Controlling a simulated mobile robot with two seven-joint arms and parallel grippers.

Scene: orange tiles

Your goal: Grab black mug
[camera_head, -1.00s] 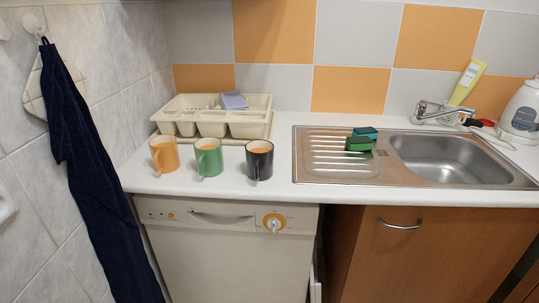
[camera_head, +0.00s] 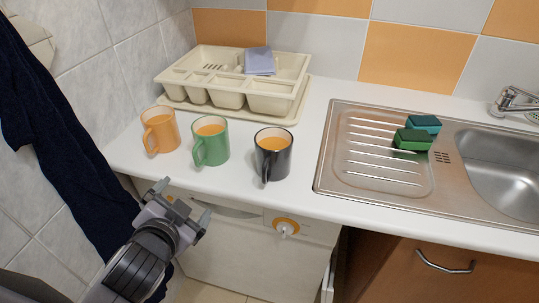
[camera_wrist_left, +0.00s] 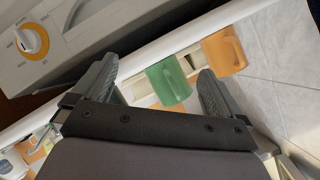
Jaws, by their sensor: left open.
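The black mug (camera_head: 272,157) stands upright on the white counter, the rightmost of three mugs, with an orange-brown fill and its handle toward the front. The green mug (camera_head: 211,143) stands to its left, and the orange mug (camera_head: 160,131) farther left. My left gripper (camera_head: 183,200) is open and empty, in front of the counter edge, below and left of the black mug. In the left wrist view, the green mug (camera_wrist_left: 168,82) shows between the open fingers and the orange mug (camera_wrist_left: 224,52) beyond the right finger. The black mug is not clearly visible there. My right gripper is out of view.
A cream dish rack (camera_head: 240,92) stands behind the mugs. The steel sink (camera_head: 376,187) lies to the right, with green sponges (camera_head: 413,138) on its drainboard. A dark towel (camera_head: 62,130) hangs at the left. The dishwasher (camera_head: 240,258) is below the counter edge (camera_head: 235,200).

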